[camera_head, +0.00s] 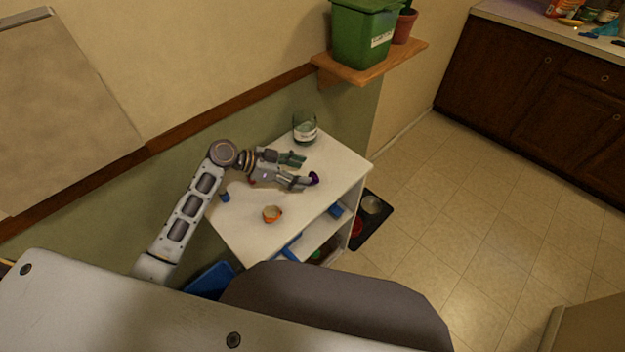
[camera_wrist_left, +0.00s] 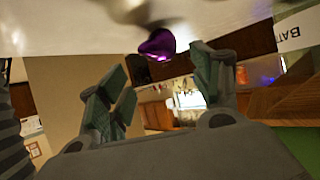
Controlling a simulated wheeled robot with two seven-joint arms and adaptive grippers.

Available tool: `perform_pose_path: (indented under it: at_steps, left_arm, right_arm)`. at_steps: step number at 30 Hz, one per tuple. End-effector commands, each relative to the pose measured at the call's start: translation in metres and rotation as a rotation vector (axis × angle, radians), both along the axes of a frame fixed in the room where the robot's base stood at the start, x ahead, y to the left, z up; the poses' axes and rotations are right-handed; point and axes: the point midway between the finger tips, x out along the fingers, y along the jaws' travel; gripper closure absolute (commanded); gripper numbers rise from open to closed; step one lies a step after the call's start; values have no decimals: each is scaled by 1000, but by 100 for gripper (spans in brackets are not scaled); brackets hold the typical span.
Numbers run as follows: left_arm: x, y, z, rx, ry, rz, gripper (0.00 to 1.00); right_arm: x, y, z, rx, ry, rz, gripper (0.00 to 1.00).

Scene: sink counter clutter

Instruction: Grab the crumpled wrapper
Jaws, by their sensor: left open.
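A small shiny purple piece (camera_head: 314,178), which looks like the crumpled wrapper, lies on the white shelf unit's top (camera_head: 243,236) near its right side. In the left wrist view the purple piece (camera_wrist_left: 158,44) shows ahead, between the directions of the two fingers, against the pale surface. My left gripper (camera_head: 299,171) is open, low over the top, with its green-padded fingers spread. The purple piece is at the tip of the lower finger in the head view; whether they touch I cannot tell. In the wrist view the space between the fingers (camera_wrist_left: 163,82) looks empty.
A green glass jar (camera_head: 305,128) stands at the back of the top. A small orange cup-like item (camera_head: 272,214) and a blue item (camera_head: 225,197) are nearer me. A wooden wall shelf (camera_head: 372,66) holds a green bin (camera_head: 360,38).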

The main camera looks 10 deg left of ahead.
Motion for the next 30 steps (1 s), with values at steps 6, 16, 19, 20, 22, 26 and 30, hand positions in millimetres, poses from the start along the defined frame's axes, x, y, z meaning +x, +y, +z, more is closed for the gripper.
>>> perform_pose_path:
  at_steps: [6,16,19,20,22,26,30]
  left_arm:
    - [4,-11,-8,-2,2,0,35]
    - [13,-35,-25,-1,0,0,35]
    - [15,-38,-28,0,0,1,35]
    - [15,-39,-28,0,0,1,35]
    - [15,-39,-29,0,0,1,35]
    - [15,-39,-29,1,0,1,35]
    - [15,-39,-29,1,0,1,35]
  right_arm:
    - [0,-2,3,-2,1,1,60]
    - [-2,-8,7,-8,3,3,60]
    - [-3,-7,7,-7,4,3,60]
    - [-3,-7,7,-8,5,3,60]
    - [-4,-7,7,-8,5,3,60]
    - [-4,-6,7,-7,5,3,60]
    - [-4,-4,6,-4,6,2,60]
